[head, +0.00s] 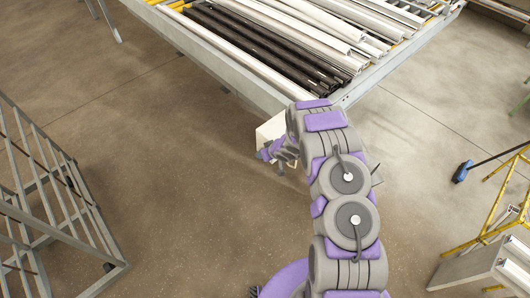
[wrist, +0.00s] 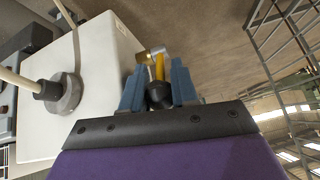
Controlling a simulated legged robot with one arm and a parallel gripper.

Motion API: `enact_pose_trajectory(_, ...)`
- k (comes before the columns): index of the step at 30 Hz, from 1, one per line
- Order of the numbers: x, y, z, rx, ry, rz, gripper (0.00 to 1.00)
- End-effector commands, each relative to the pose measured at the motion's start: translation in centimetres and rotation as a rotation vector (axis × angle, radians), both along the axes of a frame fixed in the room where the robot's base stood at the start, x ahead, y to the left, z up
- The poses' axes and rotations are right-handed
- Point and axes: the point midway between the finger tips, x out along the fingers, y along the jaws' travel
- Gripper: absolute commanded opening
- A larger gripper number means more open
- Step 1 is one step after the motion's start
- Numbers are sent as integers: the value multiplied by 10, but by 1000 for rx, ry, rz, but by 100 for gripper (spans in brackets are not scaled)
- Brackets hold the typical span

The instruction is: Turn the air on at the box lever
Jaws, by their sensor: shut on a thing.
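The white box (wrist: 98,72) fills the left of the wrist view, with a grey round fitting and a cable on its face. In the head view the box (head: 268,130) shows partly behind my arm, at the bench corner. A yellow lever (wrist: 159,67) sits at the box's right side, next to a brass-coloured fitting (wrist: 142,56). My gripper (wrist: 158,84) has its blue fingers either side of the lever and is shut on it. A dark rounded part shows between the fingers, nearer the palm. The lever is too small to make out in the head view.
The bench (head: 270,95) carries dark and pale profiles. A metal rack (head: 55,210) stands on the left. A yellow frame (head: 495,205) and a blue broom head (head: 462,171) are on the right. The floor between is open.

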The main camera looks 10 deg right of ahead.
Motion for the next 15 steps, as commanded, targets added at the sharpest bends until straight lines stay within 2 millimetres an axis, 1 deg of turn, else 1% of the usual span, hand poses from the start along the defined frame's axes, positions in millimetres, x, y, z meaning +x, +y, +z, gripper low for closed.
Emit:
enact_pose_trajectory(8,0,0,-1,-2,1,0,0)
enact_pose_trajectory(9,0,0,-1,-2,1,0,30)
enact_pose_trajectory(12,0,0,-1,-1,1,0,39)
enact_pose_trajectory(15,-1,0,0,-1,1,0,39)
